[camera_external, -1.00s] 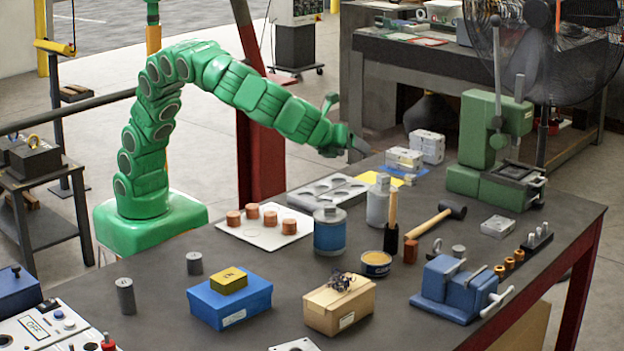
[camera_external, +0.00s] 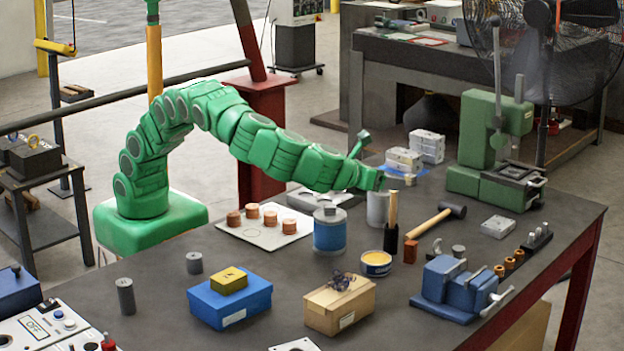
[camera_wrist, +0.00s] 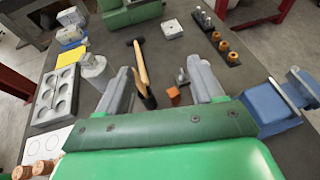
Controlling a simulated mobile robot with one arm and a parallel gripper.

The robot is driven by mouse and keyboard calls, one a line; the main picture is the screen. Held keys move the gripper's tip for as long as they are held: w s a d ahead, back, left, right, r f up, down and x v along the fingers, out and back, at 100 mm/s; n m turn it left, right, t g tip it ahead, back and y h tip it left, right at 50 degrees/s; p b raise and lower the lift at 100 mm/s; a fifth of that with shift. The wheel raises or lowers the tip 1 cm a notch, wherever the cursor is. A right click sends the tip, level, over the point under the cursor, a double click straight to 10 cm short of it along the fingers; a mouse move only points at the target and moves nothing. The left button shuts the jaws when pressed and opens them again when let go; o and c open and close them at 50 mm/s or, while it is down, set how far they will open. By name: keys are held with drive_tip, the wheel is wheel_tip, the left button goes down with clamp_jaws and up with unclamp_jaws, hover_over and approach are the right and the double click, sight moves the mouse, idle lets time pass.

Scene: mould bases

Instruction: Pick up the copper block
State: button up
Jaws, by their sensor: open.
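The copper block (camera_external: 411,252) is a small orange-brown block standing on the dark workbench, just right of a brush with a wooden handle (camera_external: 392,213). In the wrist view the copper block (camera_wrist: 173,93) shows between my two fingers, nearer the right one, with the brush (camera_wrist: 143,78) to its left. My gripper (camera_wrist: 162,88) is open and empty, its grey fingers spread apart. In the external view my arm's end is above the bench, behind and left of the block; its fingers are not clear there.
A grey bottle (camera_external: 377,208), blue can (camera_external: 330,232), tin (camera_external: 376,263) and hammer (camera_external: 437,219) surround the block. A blue vise (camera_external: 455,288) stands front right. Copper cylinders (camera_external: 270,217) sit on a white plate at left. Bare bench lies between the cardboard box (camera_external: 338,305) and vise.

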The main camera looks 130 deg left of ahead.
approach(410, 243)
drive_tip(key=shift+s+a+r, duration=0.25)
drive_tip(key=shift+s+a, duration=0.05)
drive_tip(key=shift+s, duration=0.05)
drive_tip(key=shift+w+f+x, duration=0.1)
drive_tip(key=shift+x, duration=1.2)
drive_tip(key=shift+w+f+x, duration=0.1)
drive_tip(key=shift+f+x, duration=0.05)
drive_tip(key=shift+x, duration=1.2)
drive_tip(key=shift+w+f+x, duration=0.1)
drive_tip(key=shift+w+x, duration=0.05)
drive_tip(key=shift+x, duration=1.15)
drive_tip(key=shift+d, duration=0.2)
clamp_jaws()
